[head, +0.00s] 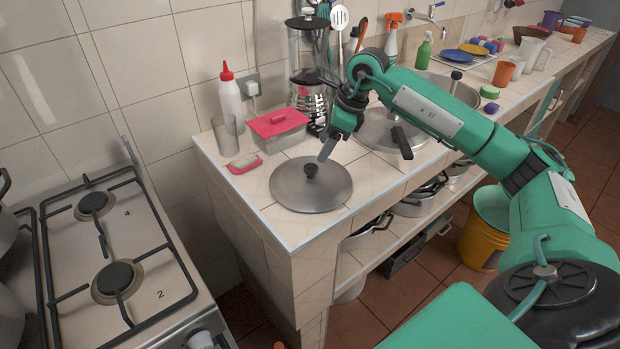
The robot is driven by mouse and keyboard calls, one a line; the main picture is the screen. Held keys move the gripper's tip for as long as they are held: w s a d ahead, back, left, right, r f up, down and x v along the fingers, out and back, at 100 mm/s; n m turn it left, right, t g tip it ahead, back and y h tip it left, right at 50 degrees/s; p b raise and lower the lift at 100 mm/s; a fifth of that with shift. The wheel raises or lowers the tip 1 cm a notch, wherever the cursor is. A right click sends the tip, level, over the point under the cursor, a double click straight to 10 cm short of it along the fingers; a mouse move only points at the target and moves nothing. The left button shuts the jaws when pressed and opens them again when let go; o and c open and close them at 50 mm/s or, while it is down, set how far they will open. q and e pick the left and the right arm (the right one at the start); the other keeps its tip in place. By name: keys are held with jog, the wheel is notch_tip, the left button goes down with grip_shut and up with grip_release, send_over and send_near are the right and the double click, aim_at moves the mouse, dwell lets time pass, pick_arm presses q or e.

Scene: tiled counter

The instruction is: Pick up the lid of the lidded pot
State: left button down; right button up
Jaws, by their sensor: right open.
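A round grey metal lid (300,194) with a black knob (311,171) lies near the counter's front corner. It looks flat, and I cannot tell whether a pot is beneath it. My right gripper (326,151) comes in from the right. It points down, open and empty, just above and behind the knob, apart from it. Its far finger is hard to make out. My left gripper is not in view.
A red-lidded box (280,122), a glass (225,138), a sponge on a pink dish (244,163) and a white bottle (230,98) stand behind the lid. A blender (308,60) stands farther back. A stove (110,260) is at left.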

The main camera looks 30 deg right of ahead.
aim_at(311, 166)
jog(key=shift+x, duration=0.8)
jog(key=x, duration=0.2)
jog(key=a+p+x, duration=0.1)
jog(key=x, duration=0.1)
jog(key=shift+f, duration=0.2)
jog(key=shift+c, duration=0.3)
jog(key=c, duration=1.1)
grip_shut()
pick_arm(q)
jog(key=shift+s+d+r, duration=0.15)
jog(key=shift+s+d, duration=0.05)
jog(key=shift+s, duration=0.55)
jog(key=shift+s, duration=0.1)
